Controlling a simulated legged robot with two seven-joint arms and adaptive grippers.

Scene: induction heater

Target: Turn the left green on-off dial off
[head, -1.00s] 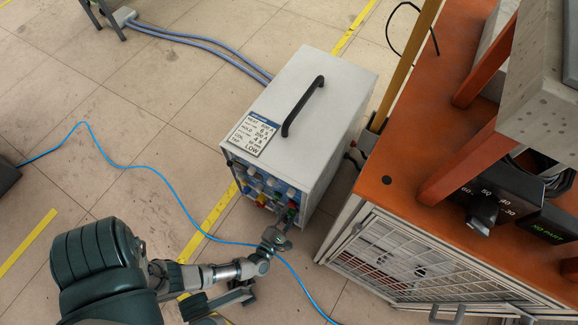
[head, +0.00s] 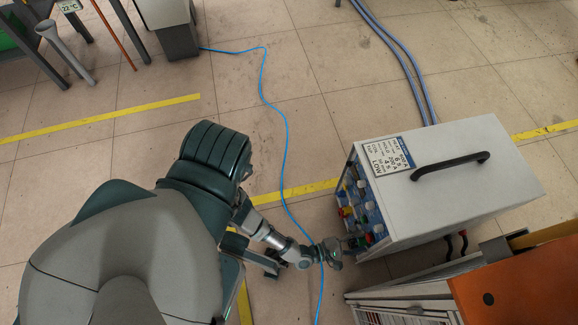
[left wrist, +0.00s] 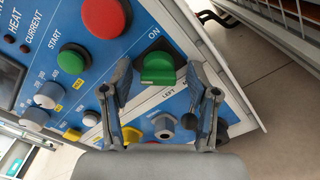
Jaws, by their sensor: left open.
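The green on-off dial (left wrist: 159,68) is on the blue front panel (left wrist: 185,40) of the induction heater, below an "ON" label in the left wrist view. A "LEFT" label is partly visible below it. My left gripper (left wrist: 166,82) is open, with one finger on each side of the dial; I cannot tell whether they touch it. In the head view my left gripper (head: 331,252) is at the near lower corner of the white heater box (head: 440,180), and the dial is too small to make out. My right gripper is in neither view.
A red button (left wrist: 103,17), a green start button (left wrist: 72,58) and several knobs share the panel. A blue cable (head: 286,140) runs across the floor past my left gripper. An orange-topped bench (head: 520,290) stands at the lower right.

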